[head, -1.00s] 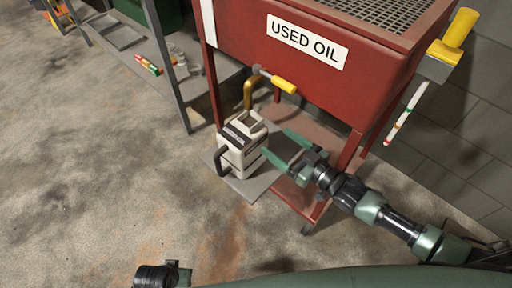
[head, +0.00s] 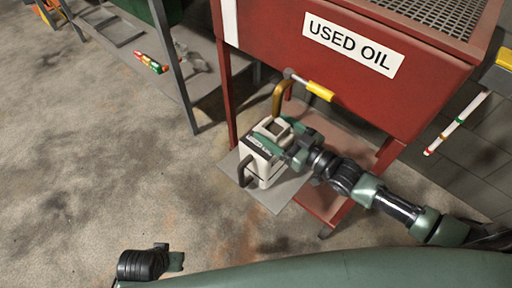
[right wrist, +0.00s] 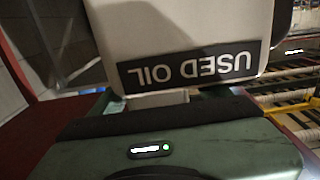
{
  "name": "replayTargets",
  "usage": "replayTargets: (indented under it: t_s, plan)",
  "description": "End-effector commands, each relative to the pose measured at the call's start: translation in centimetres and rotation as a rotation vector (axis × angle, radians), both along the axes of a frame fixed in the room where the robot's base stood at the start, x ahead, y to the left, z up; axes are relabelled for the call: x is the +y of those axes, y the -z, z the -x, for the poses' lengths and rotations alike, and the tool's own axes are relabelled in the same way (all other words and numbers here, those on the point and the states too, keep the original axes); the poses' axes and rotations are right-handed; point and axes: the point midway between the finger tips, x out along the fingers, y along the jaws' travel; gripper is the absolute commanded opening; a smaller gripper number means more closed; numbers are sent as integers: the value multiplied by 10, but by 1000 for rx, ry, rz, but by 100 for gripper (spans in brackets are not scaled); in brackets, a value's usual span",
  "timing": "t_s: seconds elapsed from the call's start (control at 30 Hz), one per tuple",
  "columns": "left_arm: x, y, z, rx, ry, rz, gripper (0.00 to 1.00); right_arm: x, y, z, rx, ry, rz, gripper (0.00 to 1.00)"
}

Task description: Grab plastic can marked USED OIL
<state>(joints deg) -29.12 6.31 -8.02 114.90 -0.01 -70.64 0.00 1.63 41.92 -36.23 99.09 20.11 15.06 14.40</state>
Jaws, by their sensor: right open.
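The plastic can (head: 265,172) is cream-white with a dark label and a dark handle. It stands upright on a grey plate on the floor, under the brass spout of the red drain tank. In the right wrist view the can (right wrist: 190,25) is close, and its black label reads USED OIL upside down. My right gripper (head: 273,136) is open at the can's upper part, with its green fingers reaching along the can's top. Whether the fingers touch the can I cannot tell.
The red tank (head: 370,95), marked USED OIL, stands above on legs with a lower shelf. Its brass spout (head: 279,95) and yellow-handled valve (head: 318,91) hang close over the can. A grey shelf rack (head: 178,70) is at left. The concrete floor at left is open.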

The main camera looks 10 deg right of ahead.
Motion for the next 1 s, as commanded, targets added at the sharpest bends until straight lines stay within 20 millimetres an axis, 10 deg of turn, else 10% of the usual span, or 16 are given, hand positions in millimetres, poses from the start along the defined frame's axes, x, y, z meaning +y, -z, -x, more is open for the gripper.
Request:
replayTargets:
  t_s: [0.3, 0.6, 1.0]
  plan:
    - [0, -3, 0, 0, 0, 1, 36, 0, 1, 0, 2, 1, 1, 77]
    - [-1, -2, 1, 0, 0, 1, 36, 0, 1, 0, 2, 0, 2, 0]
    - [-1, -3, 1, -1, 0, 1, 36, 0, -4, -1, -5, -1, -5, 0]
